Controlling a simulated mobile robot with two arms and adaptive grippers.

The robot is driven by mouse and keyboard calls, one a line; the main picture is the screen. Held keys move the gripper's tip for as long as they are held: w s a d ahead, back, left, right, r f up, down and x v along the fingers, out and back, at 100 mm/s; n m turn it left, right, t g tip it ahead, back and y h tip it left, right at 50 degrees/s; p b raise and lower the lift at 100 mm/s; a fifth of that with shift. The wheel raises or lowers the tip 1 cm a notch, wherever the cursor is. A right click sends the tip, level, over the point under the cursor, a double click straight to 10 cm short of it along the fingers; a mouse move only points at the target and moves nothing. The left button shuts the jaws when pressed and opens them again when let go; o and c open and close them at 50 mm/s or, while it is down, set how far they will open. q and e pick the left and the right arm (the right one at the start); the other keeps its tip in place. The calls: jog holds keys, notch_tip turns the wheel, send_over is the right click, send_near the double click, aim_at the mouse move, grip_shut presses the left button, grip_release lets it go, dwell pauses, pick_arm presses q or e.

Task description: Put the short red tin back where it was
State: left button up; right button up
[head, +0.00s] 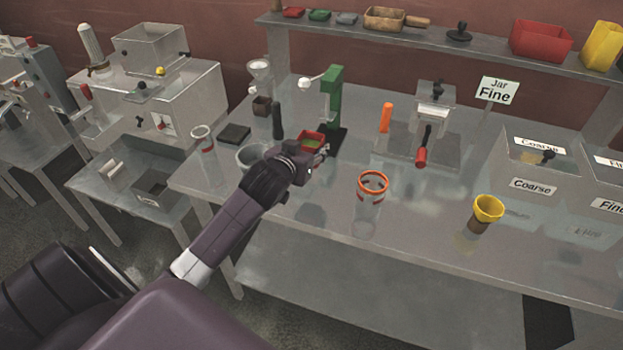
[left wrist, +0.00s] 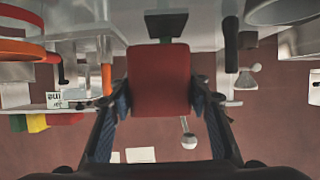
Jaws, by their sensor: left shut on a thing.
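The short red tin (head: 303,135) shows something green inside its open top in the head view. My left gripper (head: 318,152) is shut on it, in front of the green stand (head: 331,90). The gripper and arm hide part of the tin and of the stand's dark base (head: 338,138). In the left wrist view the tin (left wrist: 160,75) fills the space between the two fingers of my left gripper (left wrist: 160,100). I cannot tell whether the tin touches anything below. My right gripper is not in view.
An orange-rimmed clear jar (head: 371,190) stands right of my gripper; a grey bowl (head: 250,157) is close on the left. A black cylinder (head: 277,120) and a dark flat pad (head: 234,134) stand farther back. A small red tin (head: 293,12) sits on the back shelf (head: 460,48).

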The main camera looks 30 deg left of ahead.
pick_arm(q)
jog(key=f, duration=0.5)
jog(key=shift+s+d+f, duration=0.1)
jog(key=shift+s+f, duration=0.1)
jog(key=shift+f, duration=0.4)
jog(key=shift+w+f, duration=0.1)
jog(key=shift+f, duration=0.2)
notch_tip(320, 180, down, 4)
jog(key=shift+r+p, duration=0.25)
jog(key=shift+p, duration=0.1)
jog(key=shift+f, duration=0.25)
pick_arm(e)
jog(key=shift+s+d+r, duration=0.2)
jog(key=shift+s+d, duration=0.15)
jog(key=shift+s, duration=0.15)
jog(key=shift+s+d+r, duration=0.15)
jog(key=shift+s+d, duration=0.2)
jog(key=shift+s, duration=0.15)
